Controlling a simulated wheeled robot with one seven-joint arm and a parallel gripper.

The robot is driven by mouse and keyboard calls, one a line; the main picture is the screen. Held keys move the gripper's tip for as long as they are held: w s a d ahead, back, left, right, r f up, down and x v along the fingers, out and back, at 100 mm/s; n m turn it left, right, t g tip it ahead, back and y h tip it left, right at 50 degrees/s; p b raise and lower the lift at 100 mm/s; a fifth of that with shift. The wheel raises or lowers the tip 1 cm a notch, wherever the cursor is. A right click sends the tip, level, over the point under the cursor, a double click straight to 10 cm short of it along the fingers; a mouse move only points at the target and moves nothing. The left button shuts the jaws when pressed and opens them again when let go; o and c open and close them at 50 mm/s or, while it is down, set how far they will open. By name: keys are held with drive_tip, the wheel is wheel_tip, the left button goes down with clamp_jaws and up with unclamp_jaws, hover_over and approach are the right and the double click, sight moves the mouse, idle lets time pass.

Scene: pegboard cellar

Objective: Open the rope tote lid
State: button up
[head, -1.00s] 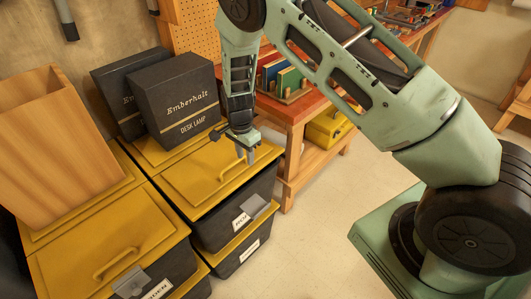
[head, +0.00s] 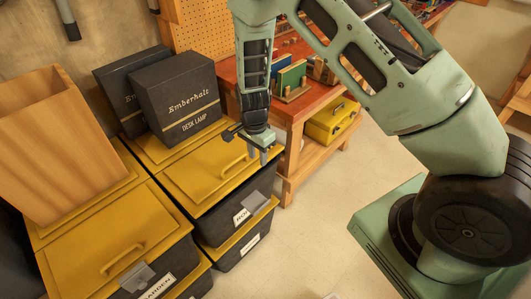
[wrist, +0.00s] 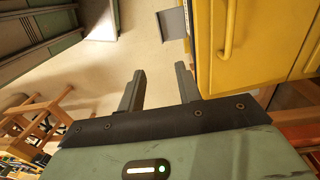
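The black tote with a yellow lid (head: 192,186) stands at the middle, its front label (head: 240,216) only partly readable, so I cannot confirm it is the rope tote. The lid looks closed. Its yellow handle (head: 236,164) and grey front latch (head: 257,203) show. In the wrist view the lid (wrist: 270,50), handle (wrist: 229,30) and latch (wrist: 172,24) are at the upper right. My gripper (head: 259,157) is open and empty, near the lid's right edge, apart from the handle. In the wrist view its two fingers (wrist: 160,88) are spread over floor beside the lid.
Dark lamp boxes (head: 178,95) stand behind this lid. A second tote labelled GARDEN (head: 158,287) is at the front left, with a wooden bin (head: 60,150) behind it. A red-topped workbench (head: 298,108) is behind my gripper. Floor (head: 300,235) to the right is clear.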

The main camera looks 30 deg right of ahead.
drive_tip(key=shift+s+d+r+p, duration=0.3)
drive_tip(key=shift+s+r, duration=0.25)
drive_tip(key=shift+s, duration=0.25)
drive_tip(key=shift+s+d+r+p, duration=0.3)
drive_tip(key=shift+s+r, duration=0.2)
drive_tip(key=shift+s, duration=0.3)
